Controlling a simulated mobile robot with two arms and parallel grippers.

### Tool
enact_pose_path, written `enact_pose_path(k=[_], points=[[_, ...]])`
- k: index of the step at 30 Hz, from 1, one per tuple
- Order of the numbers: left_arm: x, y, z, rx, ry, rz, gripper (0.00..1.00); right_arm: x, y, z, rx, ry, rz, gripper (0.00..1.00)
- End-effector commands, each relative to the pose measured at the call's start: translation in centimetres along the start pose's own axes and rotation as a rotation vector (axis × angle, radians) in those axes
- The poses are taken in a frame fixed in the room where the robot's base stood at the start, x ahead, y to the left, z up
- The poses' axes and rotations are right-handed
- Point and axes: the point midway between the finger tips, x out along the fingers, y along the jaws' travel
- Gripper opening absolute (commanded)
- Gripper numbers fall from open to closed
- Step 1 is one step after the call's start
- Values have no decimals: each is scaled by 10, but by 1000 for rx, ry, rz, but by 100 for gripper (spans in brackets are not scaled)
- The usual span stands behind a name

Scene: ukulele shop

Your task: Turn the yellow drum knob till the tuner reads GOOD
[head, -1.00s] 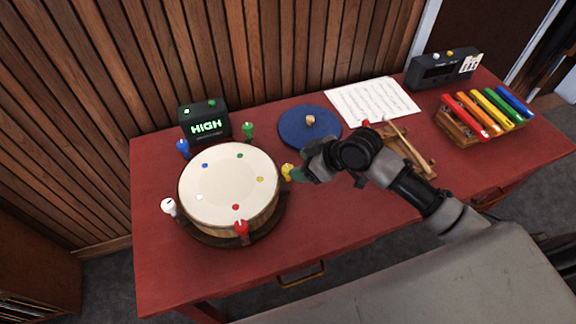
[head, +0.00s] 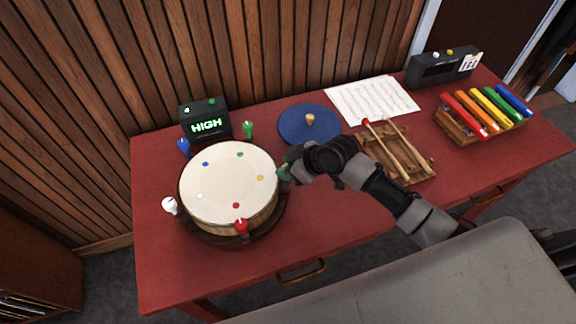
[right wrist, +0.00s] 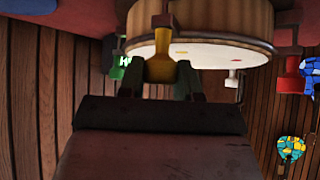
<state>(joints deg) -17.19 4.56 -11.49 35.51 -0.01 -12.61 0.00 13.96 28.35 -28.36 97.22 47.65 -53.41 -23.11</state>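The drum (head: 229,188) stands on the left of the red table, with coloured knobs around its rim. The tuner (head: 206,120) behind it reads HIGH in green. My right gripper (head: 285,172) is at the drum's right side and hides most of the yellow knob in the head view. In the right wrist view the yellow knob (right wrist: 161,69) sits between my two fingers (right wrist: 161,80), one on each side. No clear gap shows, but I cannot tell whether they press on it. My left gripper is not in view.
The green knob (head: 248,130), blue knob (head: 183,147), white knob (head: 170,206) and red knob (head: 242,227) also ring the drum. A blue disc (head: 300,128), a sheet of music (head: 372,101), a wooden tray with sticks (head: 417,172) and coloured bars (head: 487,107) lie to the right.

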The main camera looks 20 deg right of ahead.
Motion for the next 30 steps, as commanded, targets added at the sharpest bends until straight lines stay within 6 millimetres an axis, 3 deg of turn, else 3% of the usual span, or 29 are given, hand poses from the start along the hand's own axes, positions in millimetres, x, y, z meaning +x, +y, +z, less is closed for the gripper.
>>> enact_pose_path(k=[11, 30], points=[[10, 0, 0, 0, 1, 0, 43, 1, 1, 2, -46, -1, -44, 10], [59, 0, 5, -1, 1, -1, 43, 2, 1, 1, -321, 3, -320, 10]])
